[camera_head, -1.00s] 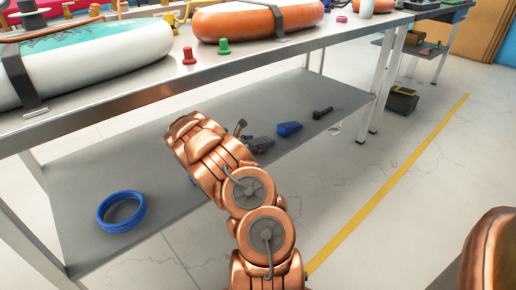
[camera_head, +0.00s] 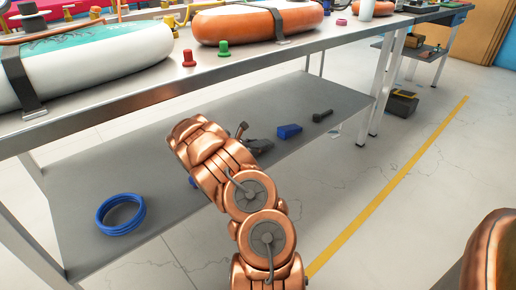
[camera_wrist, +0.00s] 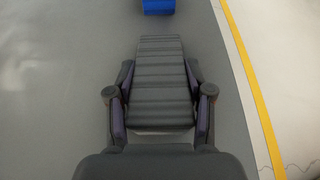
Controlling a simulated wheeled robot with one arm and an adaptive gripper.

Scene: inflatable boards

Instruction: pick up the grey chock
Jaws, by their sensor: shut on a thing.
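The grey chock (camera_wrist: 160,85) is a ribbed wedge, seen large in the middle of the wrist view. My gripper (camera_wrist: 159,98) is shut on it, with one finger against each long side. In the head view the chock (camera_head: 259,146) shows as a dark grey piece over the lower shelf, partly hidden by my copper arm. Most of my gripper is hidden there too, behind the arm. I cannot tell whether the chock touches the shelf or is just above it.
A blue chock (camera_head: 289,131) lies just beyond on the grey lower shelf (camera_head: 165,215); it also shows in the wrist view (camera_wrist: 158,6). A dark tool (camera_head: 322,116) lies farther right, and a blue coil (camera_head: 120,213) at left. The tabletop (camera_head: 130,98) overhangs the shelf.

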